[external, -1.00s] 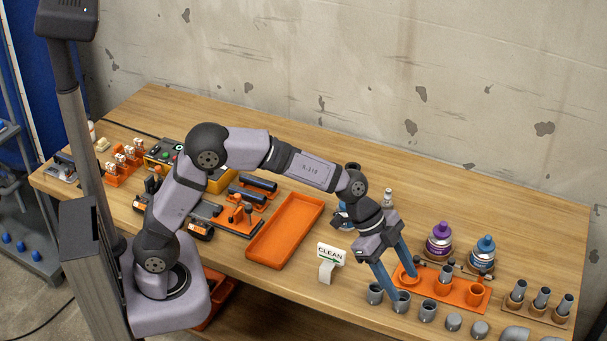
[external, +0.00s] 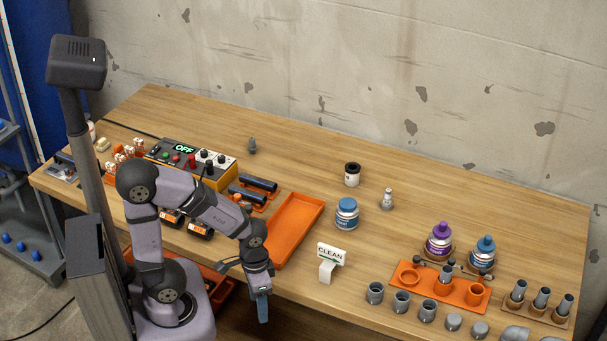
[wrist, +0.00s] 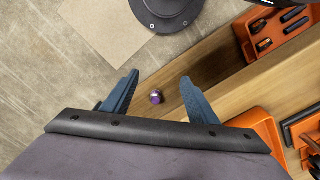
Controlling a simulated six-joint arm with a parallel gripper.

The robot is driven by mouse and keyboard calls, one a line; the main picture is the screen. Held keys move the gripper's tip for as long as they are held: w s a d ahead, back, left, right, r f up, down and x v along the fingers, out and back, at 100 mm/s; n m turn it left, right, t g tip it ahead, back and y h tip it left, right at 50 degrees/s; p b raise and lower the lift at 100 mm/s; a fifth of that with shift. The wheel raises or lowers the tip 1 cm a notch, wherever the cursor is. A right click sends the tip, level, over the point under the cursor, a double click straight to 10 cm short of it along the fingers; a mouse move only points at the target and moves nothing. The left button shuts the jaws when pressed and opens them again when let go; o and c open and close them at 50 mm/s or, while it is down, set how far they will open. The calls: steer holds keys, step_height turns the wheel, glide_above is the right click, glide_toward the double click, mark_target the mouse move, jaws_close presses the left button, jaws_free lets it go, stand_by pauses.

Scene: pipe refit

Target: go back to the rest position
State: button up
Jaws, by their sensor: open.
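My gripper (external: 263,308) hangs low at the front edge of the workbench, close to my base, with its fingers pointing down. In the wrist view my gripper (wrist: 160,88) shows its two blue fingers spread wide apart. Floor and the bench edge show beyond them. A small purple and silver thing (wrist: 156,97) appears between the fingers in that view; I cannot tell what it is or how far off. My arm is folded back at the left.
The control box (external: 187,160) reads OFF. An orange fixture (external: 408,277) holds a grey fitting. A blue-capped jar (external: 346,214) stands mid-bench; bare wood surrounds it.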

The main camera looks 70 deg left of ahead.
step_height(320, 180, up, 16)
steer(key=p, duration=1.4)
steer(key=shift+f, duration=0.25)
